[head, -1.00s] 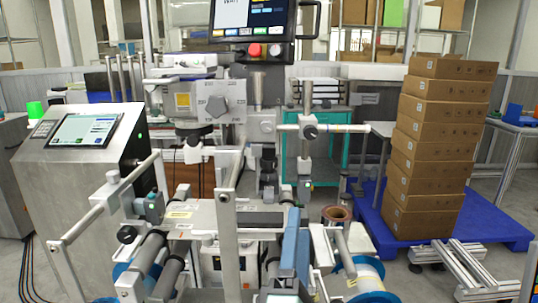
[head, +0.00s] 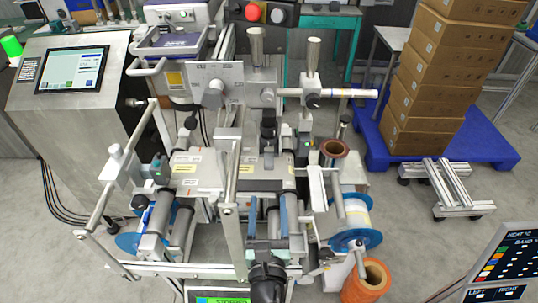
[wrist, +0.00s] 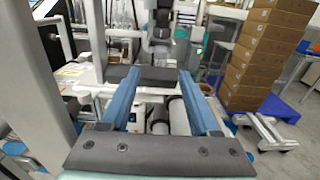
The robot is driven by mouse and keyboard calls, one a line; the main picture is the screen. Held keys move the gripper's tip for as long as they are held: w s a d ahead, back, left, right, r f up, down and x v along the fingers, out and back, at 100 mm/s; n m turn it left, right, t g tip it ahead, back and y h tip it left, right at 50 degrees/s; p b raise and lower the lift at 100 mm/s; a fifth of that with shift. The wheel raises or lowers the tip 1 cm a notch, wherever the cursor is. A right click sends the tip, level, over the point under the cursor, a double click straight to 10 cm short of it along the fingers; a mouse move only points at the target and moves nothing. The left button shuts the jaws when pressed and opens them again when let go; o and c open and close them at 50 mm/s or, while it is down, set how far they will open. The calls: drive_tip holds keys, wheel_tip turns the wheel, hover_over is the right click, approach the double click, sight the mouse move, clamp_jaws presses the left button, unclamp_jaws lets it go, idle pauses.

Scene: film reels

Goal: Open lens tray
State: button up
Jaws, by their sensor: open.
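My gripper (head: 268,203) has two blue fingers, spread apart and empty, in front of the lower middle of a grey film-reel machine (head: 215,180). In the wrist view my gripper (wrist: 159,75) points at the machine, with rollers and a pale reel showing between and below the fingers. I cannot pick out a lens tray for certain in either view. The dark grey bar at the bottom of the wrist view is the base of my gripper. My arm hides part of the machine's lower front in the head view.
A steel console with a screen (head: 73,70) stands at the left. A reel with blue flanges (head: 353,218) and a copper-coloured roll (head: 368,280) are at the machine's right. Stacked cartons (head: 425,90) stand on a blue pallet (head: 480,140).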

sight(269, 167)
drive_tip(key=w+b, duration=0.3)
drive_tip(key=w, duration=0.9)
drive_tip(key=shift+w, duration=0.15)
clamp_jaws()
idle(1.1)
